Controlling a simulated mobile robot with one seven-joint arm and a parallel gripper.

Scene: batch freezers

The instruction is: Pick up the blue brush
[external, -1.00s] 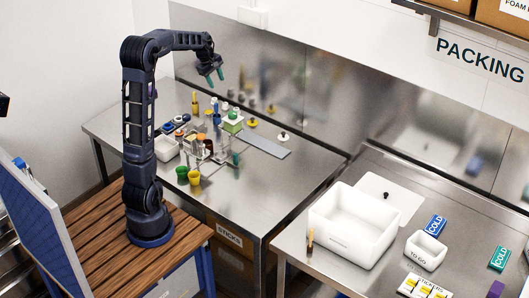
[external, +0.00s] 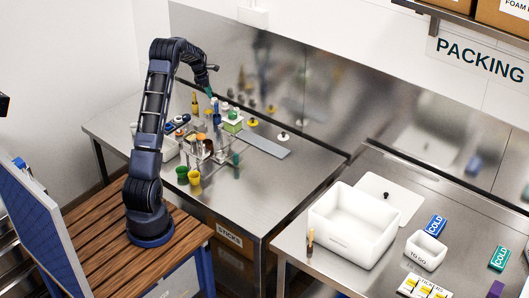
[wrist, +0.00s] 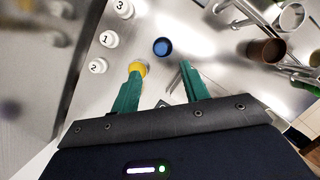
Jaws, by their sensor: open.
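The blue brush (external: 216,118) seems to be the upright blue thing on the left steel table, among bottles and small items. In the wrist view a round blue top (wrist: 162,47), likely the same thing seen from above, lies ahead of the fingertips and between their lines. My gripper (wrist: 160,72) is open, its two green fingers apart with nothing between the tips. In the external view my gripper (external: 212,93) is just above the blue thing. The brush's lower part is hard to make out.
White caps numbered 1, 2 and 3 (wrist: 108,39) stand left of the blue top. A yellow thing (wrist: 138,67) is partly behind the left finger. A metal rack (wrist: 245,12) and brown cup (wrist: 265,52) stand right. Green and yellow cups (external: 194,177) stand nearer the table front.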

